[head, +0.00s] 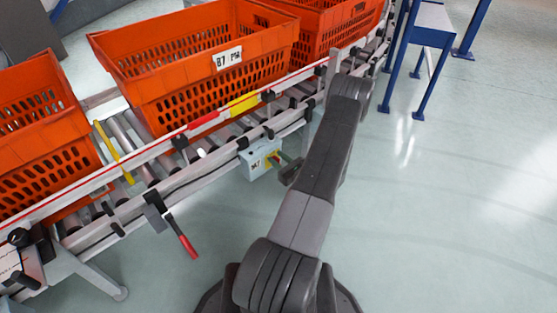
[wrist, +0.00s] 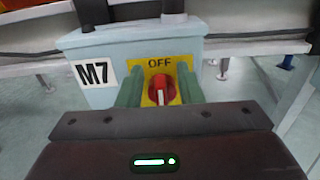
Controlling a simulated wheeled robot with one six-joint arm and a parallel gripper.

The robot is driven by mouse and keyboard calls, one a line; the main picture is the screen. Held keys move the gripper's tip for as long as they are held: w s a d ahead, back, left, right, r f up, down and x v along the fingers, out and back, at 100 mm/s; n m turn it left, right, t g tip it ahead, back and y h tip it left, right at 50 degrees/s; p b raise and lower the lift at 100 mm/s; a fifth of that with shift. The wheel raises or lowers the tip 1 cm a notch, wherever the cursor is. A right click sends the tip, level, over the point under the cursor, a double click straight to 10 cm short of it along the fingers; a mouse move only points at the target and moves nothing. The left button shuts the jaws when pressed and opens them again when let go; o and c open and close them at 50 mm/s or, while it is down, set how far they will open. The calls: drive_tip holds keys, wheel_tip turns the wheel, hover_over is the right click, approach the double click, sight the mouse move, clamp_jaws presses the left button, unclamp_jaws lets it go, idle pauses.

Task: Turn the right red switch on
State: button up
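The red switch (wrist: 161,88) is a rotary knob on a yellow plate marked OFF (wrist: 159,63), on the front of a grey-blue box (wrist: 215,47) labelled M7 (wrist: 94,74). The knob's grip stands roughly vertical, with a white mark on its lower part. My gripper (wrist: 160,91) has its two green fingers on either side of the knob, with a bit of yellow plate showing between. It looks open around the knob. In the head view the box (head: 256,163) hangs on the conveyor's near side and my gripper (head: 285,165) reaches its right face.
Orange totes (head: 190,45) stand on the roller conveyor (head: 190,165) behind the box. A red-handled lever (head: 182,237) sticks out from the conveyor at lower left. A blue-legged stand (head: 430,38) is at upper right. The floor on the right is clear.

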clamp_jaws()
drive_tip(key=shift+m, duration=0.4)
drive_tip(key=m, duration=0.1)
drive_tip(key=m+b, duration=0.1)
drive_tip(key=shift+w+d+f+m, duration=0.2)
drive_tip(key=shift+d+m, duration=0.1)
drive_tip(key=shift+m, duration=0.1)
drive_tip(key=m, duration=0.3)
drive_tip(key=shift+w+d+f+m+b, duration=0.15)
drive_tip(key=shift+w+d+m+b, duration=0.1)
drive_tip(key=shift+m+b, duration=0.1)
drive_tip(key=m, duration=0.3)
drive_tip(key=f+m, duration=0.1)
drive_tip(key=m, duration=0.1)
drive_tip(key=shift+w+d, duration=0.2)
drive_tip(key=shift+d, duration=0.05)
drive_tip(key=m, duration=0.2)
drive_tip(key=f+m, duration=0.1)
drive_tip(key=m, duration=0.2)
drive_tip(key=shift+d+m+b, duration=0.1)
drive_tip(key=shift+m+b, duration=0.25)
